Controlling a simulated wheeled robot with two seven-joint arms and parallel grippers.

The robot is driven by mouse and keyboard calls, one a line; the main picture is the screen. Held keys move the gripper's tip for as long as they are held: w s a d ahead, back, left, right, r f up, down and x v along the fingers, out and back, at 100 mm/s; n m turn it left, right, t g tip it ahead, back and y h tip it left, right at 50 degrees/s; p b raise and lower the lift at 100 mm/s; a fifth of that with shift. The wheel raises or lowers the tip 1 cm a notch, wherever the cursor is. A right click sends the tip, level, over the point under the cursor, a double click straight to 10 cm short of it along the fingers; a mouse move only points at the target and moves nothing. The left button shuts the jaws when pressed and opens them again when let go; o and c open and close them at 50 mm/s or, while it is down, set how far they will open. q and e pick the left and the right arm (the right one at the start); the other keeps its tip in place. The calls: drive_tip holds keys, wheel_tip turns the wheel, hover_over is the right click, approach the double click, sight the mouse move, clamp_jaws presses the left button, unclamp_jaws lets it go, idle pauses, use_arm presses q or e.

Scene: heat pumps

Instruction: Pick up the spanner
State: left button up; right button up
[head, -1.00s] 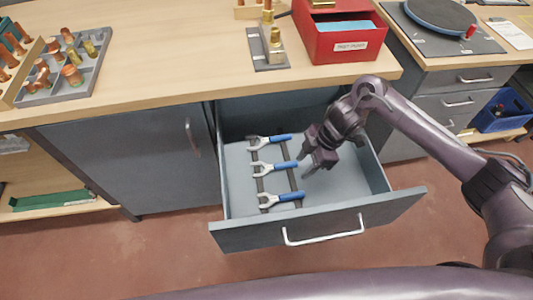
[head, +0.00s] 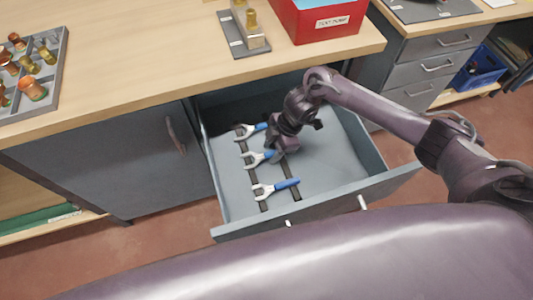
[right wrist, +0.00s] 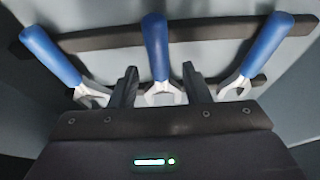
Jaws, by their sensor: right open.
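Three spanners with blue handles and silver open jaws lie side by side on two dark rails in the open grey drawer (head: 335,160). In the head view they are the far spanner (head: 246,132), the middle spanner (head: 253,159) and the near spanner (head: 275,188). My right gripper (head: 274,154) is low in the drawer at the middle spanner and hides part of its handle. In the right wrist view the open fingers (right wrist: 160,88) stand either side of the middle spanner (right wrist: 156,50), with visible gaps. My left gripper is out of view.
The drawer's front wall (head: 320,205) and the worktop edge (head: 270,66) bound the space around my right arm. The drawer's right part is empty. A red box (head: 318,22), a small fixture (head: 243,30) and a tray of fittings (head: 35,75) stand on the worktop.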

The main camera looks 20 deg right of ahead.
clamp_jaws()
idle(0.3)
